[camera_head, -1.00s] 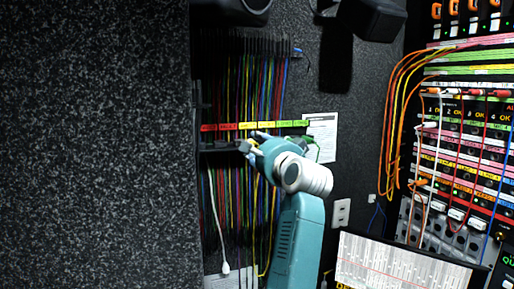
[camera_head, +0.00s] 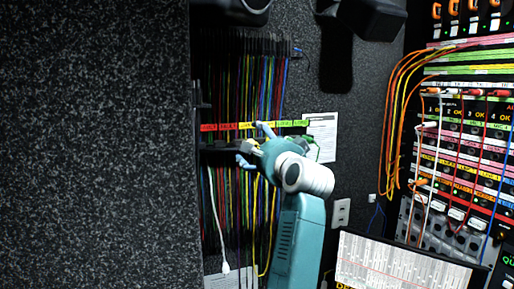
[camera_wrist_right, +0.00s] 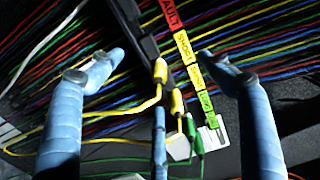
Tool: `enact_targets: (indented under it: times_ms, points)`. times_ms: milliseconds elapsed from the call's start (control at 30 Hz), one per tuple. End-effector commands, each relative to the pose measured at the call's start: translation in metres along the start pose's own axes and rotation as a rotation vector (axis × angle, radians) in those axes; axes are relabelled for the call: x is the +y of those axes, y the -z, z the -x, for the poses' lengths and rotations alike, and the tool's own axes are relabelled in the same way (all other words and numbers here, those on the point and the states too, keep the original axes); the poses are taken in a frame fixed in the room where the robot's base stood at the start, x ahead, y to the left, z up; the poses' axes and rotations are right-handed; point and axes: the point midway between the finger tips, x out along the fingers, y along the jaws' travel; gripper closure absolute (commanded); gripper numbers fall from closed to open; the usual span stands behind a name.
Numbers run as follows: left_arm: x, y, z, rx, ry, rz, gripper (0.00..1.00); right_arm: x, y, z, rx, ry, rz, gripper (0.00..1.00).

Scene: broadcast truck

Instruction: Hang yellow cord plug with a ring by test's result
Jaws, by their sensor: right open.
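My right gripper (camera_head: 254,145) is at the cord rack (camera_head: 222,145), below its label strip. In the right wrist view my right gripper (camera_wrist_right: 160,60) has its blue fingers spread wide. Between them a yellow plug (camera_wrist_right: 160,71) sits at the dark rack bar (camera_wrist_right: 133,28), with a yellow cord (camera_wrist_right: 115,110) looping from it. No finger visibly touches this plug. A second yellow plug (camera_wrist_right: 177,103) and a green plug (camera_wrist_right: 190,126) are farther along the bar. A pale six-sided piece (camera_wrist_right: 180,148) is near them; I cannot tell whether it is a ring. My left gripper is out of view.
Red, yellow and green labels (camera_wrist_right: 187,48) run along the rack. Many coloured cords hang close behind it. A paper sheet (camera_head: 322,136) is on the wall to the right. A patch panel with cables (camera_head: 465,150) and a tilted screen (camera_head: 400,265) are farther right.

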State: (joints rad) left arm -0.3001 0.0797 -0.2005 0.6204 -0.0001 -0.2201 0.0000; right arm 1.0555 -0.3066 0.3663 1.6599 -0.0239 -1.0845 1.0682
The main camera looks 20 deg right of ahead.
Motion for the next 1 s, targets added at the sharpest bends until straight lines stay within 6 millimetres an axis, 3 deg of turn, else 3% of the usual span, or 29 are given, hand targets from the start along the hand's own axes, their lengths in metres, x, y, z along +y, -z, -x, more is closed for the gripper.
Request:
enact_targets:
  times_ms: [1000]
  points:
    - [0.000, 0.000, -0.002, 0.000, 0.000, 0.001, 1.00, 0.000, -0.001, 0.027, -0.001, -0.001, 0.000, 0.22]
